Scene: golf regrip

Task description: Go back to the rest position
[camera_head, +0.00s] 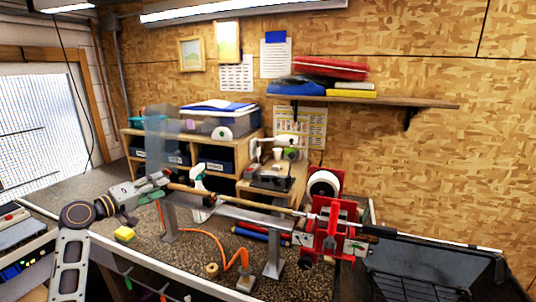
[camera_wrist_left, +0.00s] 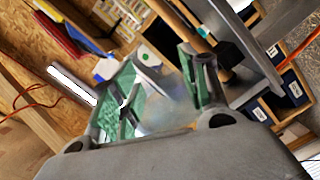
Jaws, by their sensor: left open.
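My left gripper (camera_head: 160,179) is at the left of the bench, near the left end of a long thin golf club shaft (camera_head: 265,203). In the left wrist view the green-padded fingers (camera_wrist_left: 165,85) stand apart, with no object clearly held between them. The shaft runs across a grey stand (camera_head: 240,208) to a red vise (camera_head: 333,230) at the right. A black handle-like end (camera_head: 380,231) sticks out past the vise. In the head view I cannot tell whether the gripper touches the shaft's brown left end (camera_head: 205,193). My right gripper is not in view.
A yellow sponge (camera_head: 124,234), a tape roll (camera_head: 211,269), an orange hose (camera_head: 205,238) and a white spray bottle (camera_head: 198,181) are on the bench. Shelving with bins (camera_head: 215,158) stands behind. A dark crate (camera_head: 425,287) is at the lower right. A wall shelf (camera_head: 400,101) hangs above.

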